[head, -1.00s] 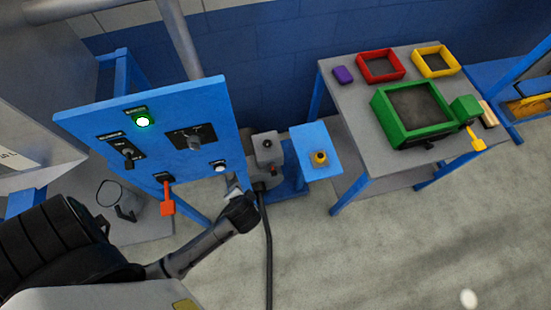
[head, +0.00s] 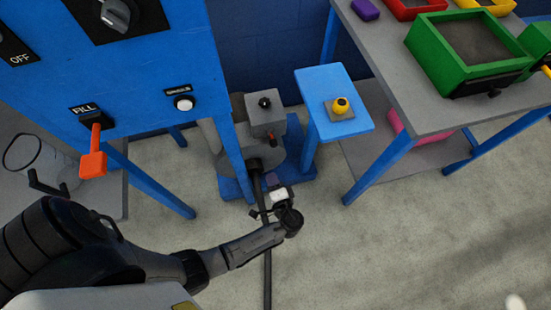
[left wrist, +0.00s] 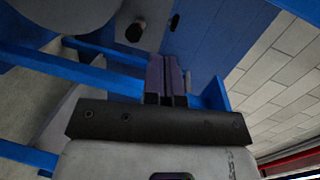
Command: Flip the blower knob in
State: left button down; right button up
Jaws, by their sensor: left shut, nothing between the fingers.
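A blue panel (head: 160,75) fills the upper left of the head view. A grey knob on a dark plate (head: 117,14) is at its top, cut by the frame edge; no readable label shows it to be the blower knob. An orange lever (head: 93,160) labelled FILL and a white button (head: 184,103) sit lower. My left gripper (head: 271,181) is right of and below the panel, apart from it. In the left wrist view its fingers (left wrist: 167,78) are together and empty. A dark round knob-like part (left wrist: 135,31) shows beyond them. My right gripper is out of view.
A grey box with a black knob (head: 265,112) and a blue stand with a yellow button (head: 341,106) are above my gripper. A grey table (head: 385,65) with coloured bins is at right. A clear jug (head: 38,165) stands at left.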

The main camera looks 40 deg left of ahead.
aim_at(274, 146)
pick_arm(q)
jog(key=w+d+f+m+t+b, duration=0.2)
jog(key=w+d+f+t+b, duration=0.1)
jog(key=f+b, duration=0.2)
jog(key=shift+f+y, duration=0.3)
jog(key=shift+f, duration=0.65)
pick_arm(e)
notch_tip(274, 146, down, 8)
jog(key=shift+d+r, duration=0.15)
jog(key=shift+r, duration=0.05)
pick_arm(q)
jog(key=shift+w+a, duration=0.1)
jog(key=b+x, duration=0.4)
jog(key=x, duration=1)
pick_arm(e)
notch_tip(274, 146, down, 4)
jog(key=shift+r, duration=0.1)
